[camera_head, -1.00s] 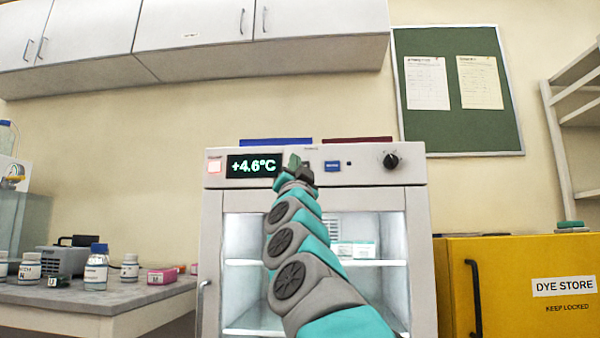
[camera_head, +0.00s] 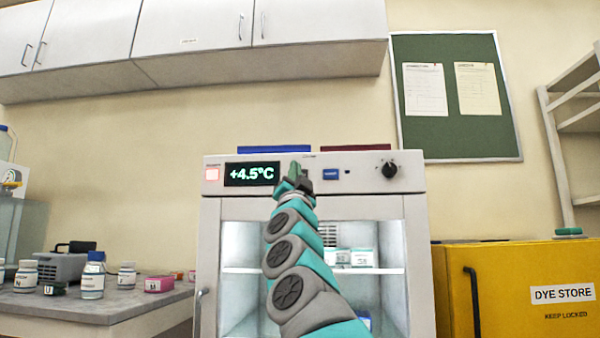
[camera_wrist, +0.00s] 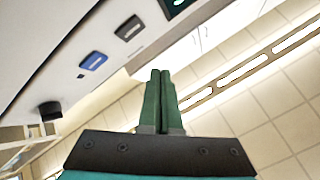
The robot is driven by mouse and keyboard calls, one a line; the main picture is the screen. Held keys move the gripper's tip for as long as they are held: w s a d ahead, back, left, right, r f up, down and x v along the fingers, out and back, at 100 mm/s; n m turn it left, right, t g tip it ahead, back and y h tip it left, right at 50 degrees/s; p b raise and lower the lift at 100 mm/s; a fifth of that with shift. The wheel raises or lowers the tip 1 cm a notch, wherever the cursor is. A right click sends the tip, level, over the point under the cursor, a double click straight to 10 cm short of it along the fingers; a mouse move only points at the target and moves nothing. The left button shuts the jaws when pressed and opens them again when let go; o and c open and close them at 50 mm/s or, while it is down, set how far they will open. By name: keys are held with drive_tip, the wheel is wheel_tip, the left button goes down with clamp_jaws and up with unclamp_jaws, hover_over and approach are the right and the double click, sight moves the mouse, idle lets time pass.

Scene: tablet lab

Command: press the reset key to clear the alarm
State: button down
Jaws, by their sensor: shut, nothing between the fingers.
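The fridge's control panel (camera_head: 410,170) carries a lit reddish lamp (camera_head: 212,174), a display (camera_head: 251,174) reading +4.5°C, a blue key (camera_head: 331,174) and a black knob (camera_head: 389,170). A dark grey key (camera_wrist: 129,27) shows between the display and the blue key (camera_wrist: 93,61) in the wrist view; my gripper partly hides it in the head view. The key labels are too small to read. My gripper (camera_head: 293,173) is shut and empty in front of the panel, right of the display. Its green fingertips (camera_wrist: 160,74) appear apart from the keys in the wrist view.
The glass-fronted fridge (camera_head: 211,250) stands below the panel. A bench (camera_head: 90,308) with bottles is at left, and a yellow dye store cabinet (camera_head: 510,270) at right. Wall cupboards (camera_head: 200,40) hang above. Blue (camera_head: 274,149) and dark red (camera_head: 356,148) flat items lie on the fridge.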

drive_tip(key=shift+w+p, duration=1.45)
drive_tip(key=shift+w, duration=1.3)
drive_tip(key=shift+w, duration=0.15)
drive_tip(key=shift+w+p, duration=0.3)
drive_tip(key=shift+p, duration=0.05)
drive_tip(key=shift+w+d, duration=0.1)
drive_tip(key=shift+w, duration=0.2)
drive_tip(key=shift+s, duration=0.15)
idle(0.5)
drive_tip(key=shift+s+b, duration=0.3)
drive_tip(key=shift+s, duration=0.25)
drive_tip(key=shift+s+f, duration=0.1)
drive_tip(key=shift+s, duration=0.05)
